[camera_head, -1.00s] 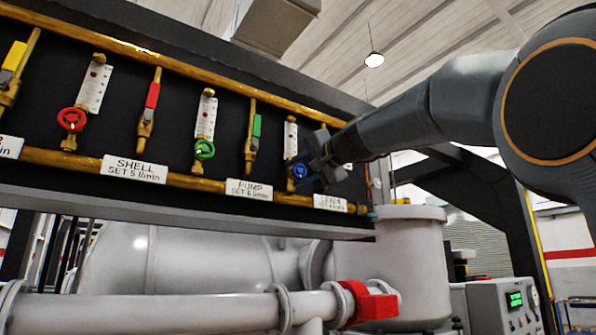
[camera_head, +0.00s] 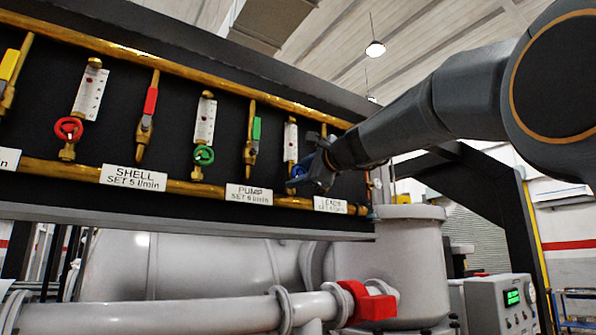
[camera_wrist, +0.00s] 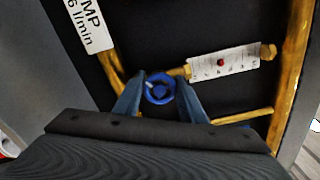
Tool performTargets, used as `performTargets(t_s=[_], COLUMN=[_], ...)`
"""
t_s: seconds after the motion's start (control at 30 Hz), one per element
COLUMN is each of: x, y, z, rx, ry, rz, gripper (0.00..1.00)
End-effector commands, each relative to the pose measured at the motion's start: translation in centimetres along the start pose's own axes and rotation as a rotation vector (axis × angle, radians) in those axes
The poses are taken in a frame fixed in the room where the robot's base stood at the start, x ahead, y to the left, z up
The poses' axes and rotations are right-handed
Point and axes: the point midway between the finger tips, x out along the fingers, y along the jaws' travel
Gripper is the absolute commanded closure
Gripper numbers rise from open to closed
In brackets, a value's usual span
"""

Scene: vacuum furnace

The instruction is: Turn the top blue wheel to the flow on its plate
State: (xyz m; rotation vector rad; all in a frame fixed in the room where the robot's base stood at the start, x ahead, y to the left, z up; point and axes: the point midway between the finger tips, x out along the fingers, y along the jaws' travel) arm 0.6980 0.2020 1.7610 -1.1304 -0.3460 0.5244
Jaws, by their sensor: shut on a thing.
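The blue wheel (camera_head: 296,171) sits under a white flow gauge (camera_head: 290,139) at the right end of the panel's row, partly hidden by my gripper (camera_head: 314,178). In the wrist view the blue wheel (camera_wrist: 160,88) lies between the two fingers of my gripper (camera_wrist: 160,98), which is shut on its rim from both sides. The gauge (camera_wrist: 222,63) shows beside it with a red float near its middle; its scale is too small to read. The wheel's plate (camera_head: 331,205) is below it, with its wording too small to read surely.
Left of it on the panel are a green wheel (camera_head: 203,155), a red wheel (camera_head: 69,128) and green, red and yellow lever valves between brass pipes. A brass pipe (camera_wrist: 245,116) runs close to the right finger. Grey pipework with a red valve (camera_head: 368,302) lies below.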

Motion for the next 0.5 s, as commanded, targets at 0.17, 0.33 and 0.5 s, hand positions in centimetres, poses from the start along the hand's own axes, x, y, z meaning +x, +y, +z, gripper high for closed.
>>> performTargets(t_s=[0.17,0.33,0.5], x=[0.03,0.05,0.06], y=[0.08,0.12,0.16], z=[0.01,-0.03,-0.06], rx=[0.097,0.155,0.181], ry=[0.000,0.000,0.000], rz=[0.004,0.004,0.003], gripper=[0.85,0.85,0.85])
